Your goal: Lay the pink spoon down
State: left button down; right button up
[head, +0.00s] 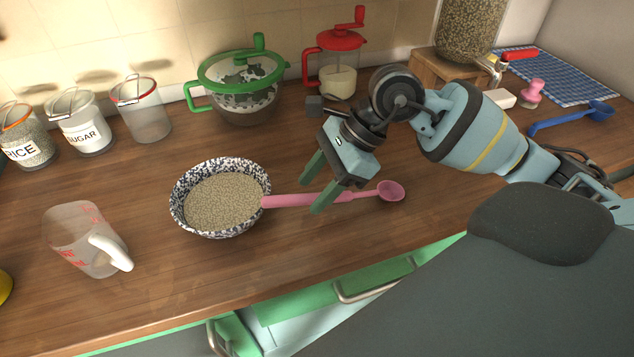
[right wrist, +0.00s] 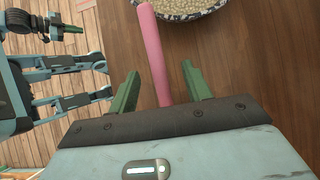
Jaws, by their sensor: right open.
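The pink spoon (head: 365,194) lies across the wooden counter (head: 330,240), its bowl to the right and its handle end at the rim of a speckled bowl (head: 176,212) of grain. I cannot tell whether the handle end touches that rim. My right gripper (head: 310,192) is open over the handle. In the right wrist view the spoon's handle (right wrist: 152,45) runs between the two spread green fingers (right wrist: 156,92), with gaps on both sides. What seems to be my left gripper (right wrist: 70,29) shows small in the right wrist view, away from the spoon; its opening is unclear.
Jars including the sugar jar (head: 85,130), a green-lidded pot (head: 240,95) and a red-topped jar (head: 338,70) line the back. A blue ladle (head: 570,118) lies at right. Counter in front of the spoon is clear.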

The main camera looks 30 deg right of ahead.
jog(key=v, duration=0.8)
jog(key=shift+a, duration=0.1)
dwell(0.8)
jog(key=shift+f, duration=0.1)
